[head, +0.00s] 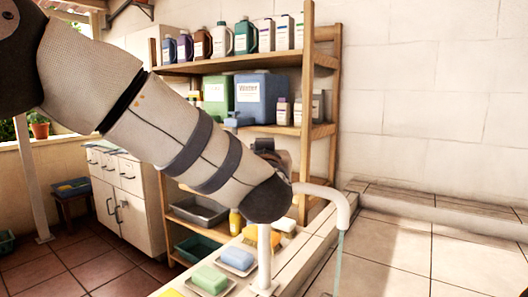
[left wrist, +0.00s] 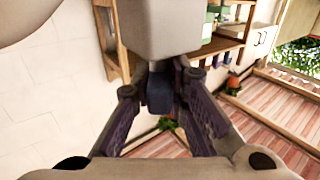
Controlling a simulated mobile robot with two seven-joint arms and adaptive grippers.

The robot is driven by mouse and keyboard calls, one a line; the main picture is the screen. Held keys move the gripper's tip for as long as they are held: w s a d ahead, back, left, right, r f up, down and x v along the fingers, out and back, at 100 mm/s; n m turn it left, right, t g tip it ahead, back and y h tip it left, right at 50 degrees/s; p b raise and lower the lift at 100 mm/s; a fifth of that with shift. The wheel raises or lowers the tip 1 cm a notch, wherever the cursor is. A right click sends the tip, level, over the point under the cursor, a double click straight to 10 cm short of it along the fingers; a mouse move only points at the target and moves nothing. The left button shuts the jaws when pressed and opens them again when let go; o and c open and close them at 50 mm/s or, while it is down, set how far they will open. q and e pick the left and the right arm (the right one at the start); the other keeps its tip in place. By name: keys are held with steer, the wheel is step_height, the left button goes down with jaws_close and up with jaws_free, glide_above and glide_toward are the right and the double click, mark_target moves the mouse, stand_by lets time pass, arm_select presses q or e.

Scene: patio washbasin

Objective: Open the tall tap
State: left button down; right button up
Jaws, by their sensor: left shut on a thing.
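The tall tap (head: 264,245) is white, with an upright post and a curved spout (head: 338,205) reaching right. A thin bluish-green stream (head: 339,262) hangs below the spout mouth, like running water. My left arm crosses in front of the tap's top and hides its handle in the head view. In the left wrist view my left gripper (left wrist: 160,92) has its purple-padded fingers on both sides of a dark blue-grey piece (left wrist: 158,90), which looks like the tap's handle. A large pale block above it hides part of the view. My right gripper is not in view.
Soap dishes with a green soap (head: 210,279) and a blue soap (head: 237,259) stand left of the tap post. A yellow bottle (head: 235,222) is behind them. A wooden shelf (head: 310,90) with several bottles and jugs stands behind my arm. Tiled surface on the right is clear.

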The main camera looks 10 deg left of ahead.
arm_select(q)
steer(key=n+y, duration=0.1)
steer(key=y, duration=0.1)
steer(key=n+g+y, duration=0.1)
steer(key=y, duration=0.1)
steer(key=shift+d+f+n, duration=0.1)
steer(key=shift+d+n, duration=0.05)
steer(key=shift+n, duration=0.25)
steer(key=y, duration=0.1)
steer(key=n+g+y, duration=0.1)
steer(key=shift+w+f+n+g+y, duration=0.1)
steer(key=shift+f+n+g+y, duration=0.05)
steer(key=shift+n+g+y, duration=0.15)
steer(key=n+g+y+b, duration=0.1)
steer(key=n+g+y, duration=0.1)
steer(key=shift+f+y, duration=0.15)
steer(key=shift+y, duration=0.15)
steer(key=shift+r+n+g+y+b, duration=0.25)
steer(key=shift+n+g+y+b, duration=0.45)
steer(key=shift+n+g+y, duration=0.3)
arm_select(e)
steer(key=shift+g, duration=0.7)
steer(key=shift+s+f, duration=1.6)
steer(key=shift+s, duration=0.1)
arm_select(q)
steer(key=c, duration=1.6)
jaws_free()
steer(key=shift+r, duration=0.1)
